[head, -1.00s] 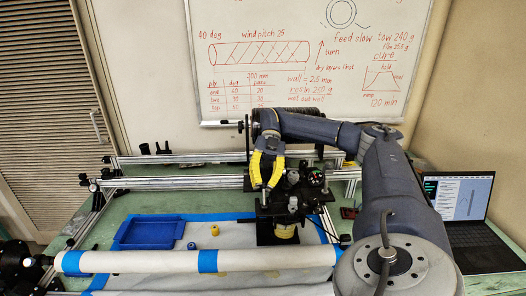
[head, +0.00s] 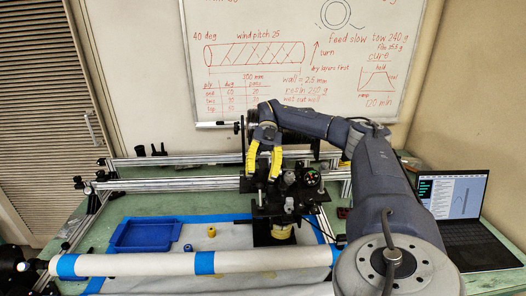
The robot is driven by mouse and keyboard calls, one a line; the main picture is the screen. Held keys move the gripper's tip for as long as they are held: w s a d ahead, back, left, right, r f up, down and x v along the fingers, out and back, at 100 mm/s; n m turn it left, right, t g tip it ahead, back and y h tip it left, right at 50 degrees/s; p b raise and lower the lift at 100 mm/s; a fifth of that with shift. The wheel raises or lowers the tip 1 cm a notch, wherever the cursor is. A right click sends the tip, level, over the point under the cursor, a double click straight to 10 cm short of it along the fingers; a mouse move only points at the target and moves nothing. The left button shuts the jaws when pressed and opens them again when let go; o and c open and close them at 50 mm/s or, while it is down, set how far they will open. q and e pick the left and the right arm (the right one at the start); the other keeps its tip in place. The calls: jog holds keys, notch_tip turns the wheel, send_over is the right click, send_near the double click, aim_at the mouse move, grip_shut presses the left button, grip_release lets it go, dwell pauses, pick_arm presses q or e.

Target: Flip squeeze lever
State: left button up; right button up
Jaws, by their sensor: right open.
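My right gripper (head: 263,175) has two yellow fingers, spread apart with nothing seen between them. It points down over the black winding carriage (head: 277,208), at its upper left part. A dark round dial or knob (head: 312,176) and a grey knob (head: 289,177) stand on the carriage, right of the fingers. I cannot make out which part is the squeeze lever; it is too small or hidden by the fingers. A pale yellow roll (head: 281,231) shows at the carriage's lower front. My left gripper is not in view.
A long white tube (head: 130,264) with blue bands crosses the front. A blue tray (head: 146,234) and two small pieces, yellow (head: 211,231) and blue (head: 188,247), lie behind it. Metal rails (head: 170,182) run behind. A laptop (head: 455,210) stands at right.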

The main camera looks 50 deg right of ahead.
jog(key=shift+v, duration=1.6)
jog(key=shift+r, duration=0.15)
